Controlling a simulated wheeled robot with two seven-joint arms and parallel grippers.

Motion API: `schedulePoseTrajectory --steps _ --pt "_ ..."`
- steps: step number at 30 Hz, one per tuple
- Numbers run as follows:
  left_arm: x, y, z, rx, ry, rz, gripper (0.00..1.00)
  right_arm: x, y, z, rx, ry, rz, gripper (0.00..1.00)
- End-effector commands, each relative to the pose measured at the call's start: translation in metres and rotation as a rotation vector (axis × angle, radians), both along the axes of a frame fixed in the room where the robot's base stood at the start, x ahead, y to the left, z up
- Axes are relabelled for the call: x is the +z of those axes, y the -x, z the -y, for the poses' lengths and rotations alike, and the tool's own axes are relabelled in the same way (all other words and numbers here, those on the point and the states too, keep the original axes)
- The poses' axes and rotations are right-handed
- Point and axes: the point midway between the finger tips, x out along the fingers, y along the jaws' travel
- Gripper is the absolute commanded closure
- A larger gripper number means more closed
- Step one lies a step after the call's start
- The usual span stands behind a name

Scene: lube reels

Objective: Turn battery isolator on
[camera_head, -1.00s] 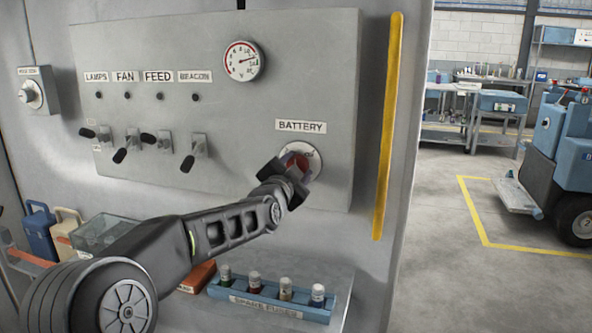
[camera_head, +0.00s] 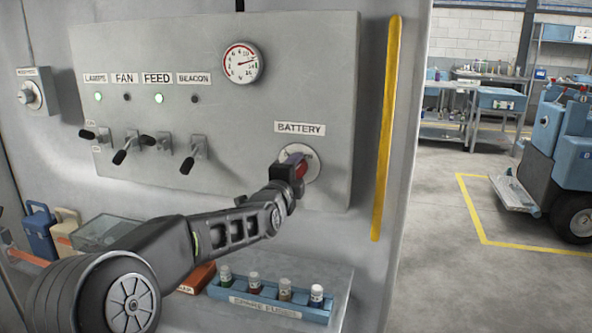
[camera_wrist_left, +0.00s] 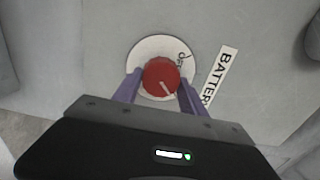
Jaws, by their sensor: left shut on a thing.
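The battery isolator is a red round knob (camera_head: 299,170) on a pale round plate (camera_head: 313,168), under the BATTERY label (camera_head: 300,128) on the grey panel. My left gripper (camera_head: 292,168) is at the knob, its fingers on either side of it. In the left wrist view the red knob (camera_wrist_left: 161,77) sits between the two purple fingers of my left gripper (camera_wrist_left: 156,92), which is shut on it. Part of the plate's lettering is hidden. My right gripper is not in view.
Several toggle switches (camera_head: 125,150) and a gauge (camera_head: 241,62) share the panel. A fuse tray (camera_head: 268,301) lies on the shelf below.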

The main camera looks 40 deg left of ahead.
Motion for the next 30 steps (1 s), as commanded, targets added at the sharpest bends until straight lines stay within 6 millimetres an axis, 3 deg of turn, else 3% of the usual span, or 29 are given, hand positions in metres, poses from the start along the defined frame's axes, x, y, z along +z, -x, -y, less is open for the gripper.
schedulePoseTrajectory --steps 16,17,24,30 --pt "-0.0014 -0.0003 0.0005 -0.001 -0.033 -0.014 0.91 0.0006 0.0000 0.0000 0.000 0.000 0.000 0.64" --pt "-0.0014 -0.0003 0.0005 -0.001 -0.033 -0.014 0.48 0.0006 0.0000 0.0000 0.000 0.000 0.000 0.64" --pt "-0.0009 -0.0002 0.0003 -0.001 -0.031 -0.012 0.29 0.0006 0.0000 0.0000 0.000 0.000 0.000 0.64" --pt "-0.0005 -0.0001 0.0002 0.000 -0.030 -0.011 0.29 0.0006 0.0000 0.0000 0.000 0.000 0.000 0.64"
